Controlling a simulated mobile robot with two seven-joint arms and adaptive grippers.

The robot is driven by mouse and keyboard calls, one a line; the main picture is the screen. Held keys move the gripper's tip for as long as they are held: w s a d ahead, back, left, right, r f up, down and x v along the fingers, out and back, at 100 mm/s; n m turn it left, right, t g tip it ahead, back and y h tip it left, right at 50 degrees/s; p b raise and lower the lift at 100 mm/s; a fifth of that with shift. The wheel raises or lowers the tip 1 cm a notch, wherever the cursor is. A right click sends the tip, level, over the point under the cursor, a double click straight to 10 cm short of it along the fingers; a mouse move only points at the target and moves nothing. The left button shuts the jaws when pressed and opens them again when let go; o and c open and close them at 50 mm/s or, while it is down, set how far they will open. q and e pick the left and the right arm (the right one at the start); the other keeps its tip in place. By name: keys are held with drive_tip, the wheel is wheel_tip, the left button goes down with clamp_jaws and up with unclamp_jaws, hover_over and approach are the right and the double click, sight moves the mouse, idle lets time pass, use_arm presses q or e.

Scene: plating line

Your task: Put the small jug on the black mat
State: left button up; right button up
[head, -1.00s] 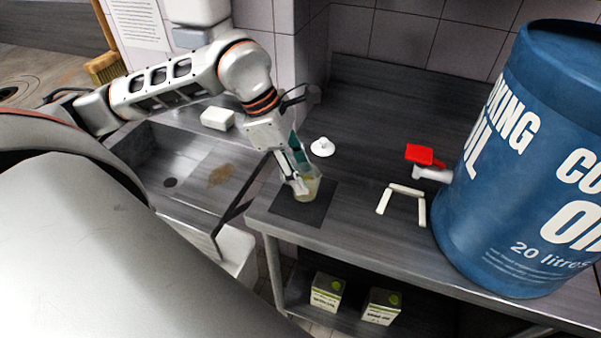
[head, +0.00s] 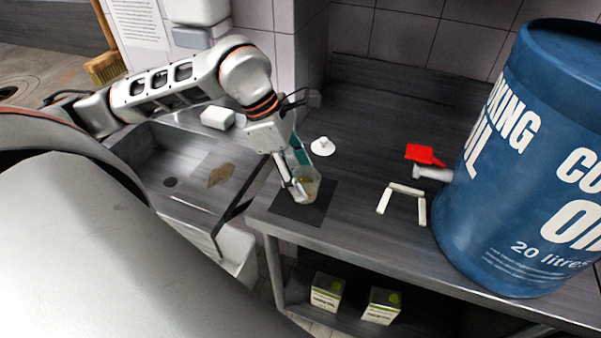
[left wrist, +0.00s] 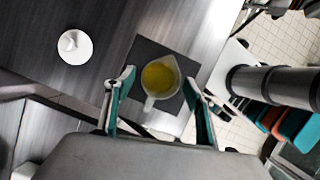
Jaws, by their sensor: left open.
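The small jug (head: 309,186) is clear and holds yellow liquid. It stands on the black mat (head: 287,208) near the left front corner of the steel counter. In the left wrist view the jug (left wrist: 160,77) has its handle toward my gripper, and the mat (left wrist: 148,49) shows around it. My left gripper (head: 294,180) is open at the jug. In the left wrist view its fingers (left wrist: 160,88) are spread on either side of the jug, with gaps. My right gripper is not in view.
A large blue oil drum (head: 520,170) with a red tap (head: 424,155) stands at the right. A white U-shaped frame (head: 405,190) and a white round lid-like piece (head: 322,146) lie on the counter. A sink (head: 175,165) is at the left.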

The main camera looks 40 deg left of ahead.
use_arm(q)
drive_tip(key=v, duration=1.2)
drive_tip(key=shift+b, duration=0.4)
drive_tip(key=shift+s, duration=0.15)
